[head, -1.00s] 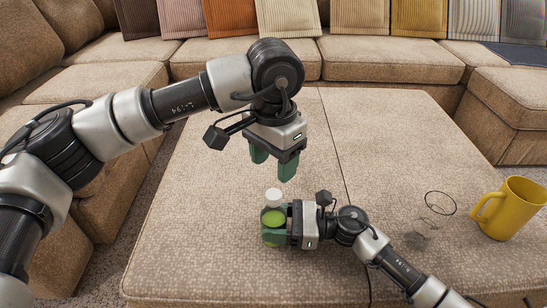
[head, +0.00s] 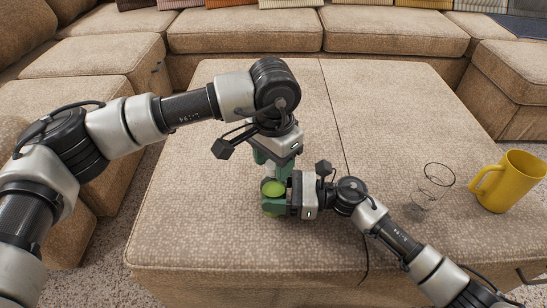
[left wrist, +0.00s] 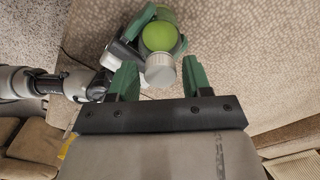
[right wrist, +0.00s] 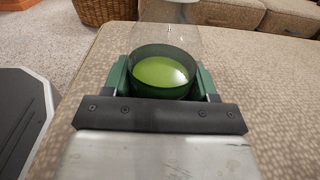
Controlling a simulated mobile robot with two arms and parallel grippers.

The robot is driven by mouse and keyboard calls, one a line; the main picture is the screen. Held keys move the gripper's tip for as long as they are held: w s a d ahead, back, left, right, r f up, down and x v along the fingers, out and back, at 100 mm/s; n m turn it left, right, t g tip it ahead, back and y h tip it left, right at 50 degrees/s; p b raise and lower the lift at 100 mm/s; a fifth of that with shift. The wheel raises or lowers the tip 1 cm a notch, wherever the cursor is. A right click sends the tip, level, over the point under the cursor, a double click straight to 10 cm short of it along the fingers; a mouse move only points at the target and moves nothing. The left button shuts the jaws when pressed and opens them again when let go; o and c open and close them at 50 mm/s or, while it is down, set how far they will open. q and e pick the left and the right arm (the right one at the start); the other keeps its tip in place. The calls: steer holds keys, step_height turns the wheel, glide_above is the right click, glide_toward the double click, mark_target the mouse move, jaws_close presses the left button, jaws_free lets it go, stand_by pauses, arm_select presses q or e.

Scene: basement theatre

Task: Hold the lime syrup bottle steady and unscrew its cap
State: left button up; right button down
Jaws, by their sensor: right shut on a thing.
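The lime syrup bottle (head: 273,188), clear with green liquid, stands upright on the ottoman. My right gripper (head: 274,205) is shut around its lower body from the right; the right wrist view shows the green liquid (right wrist: 160,74) between the fingers. The light grey cap (left wrist: 160,71) shows in the left wrist view; in the head view my left gripper hides it. My left gripper (head: 271,170) points down from above the bottle. Its fingers (left wrist: 159,80) are open, one on each side of the cap, with a visible gap on both sides.
The beige ottoman (head: 215,215) has a dark seam and plenty of bare room. A yellow mug (head: 515,180) and a clear glass (head: 432,186) stand at the right. A sectional sofa (head: 245,30) runs along the back. A wicker basket (right wrist: 103,10) shows in the right wrist view.

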arm_select(q)
steer(key=c, duration=0.7)
steer(key=shift+c, duration=0.2)
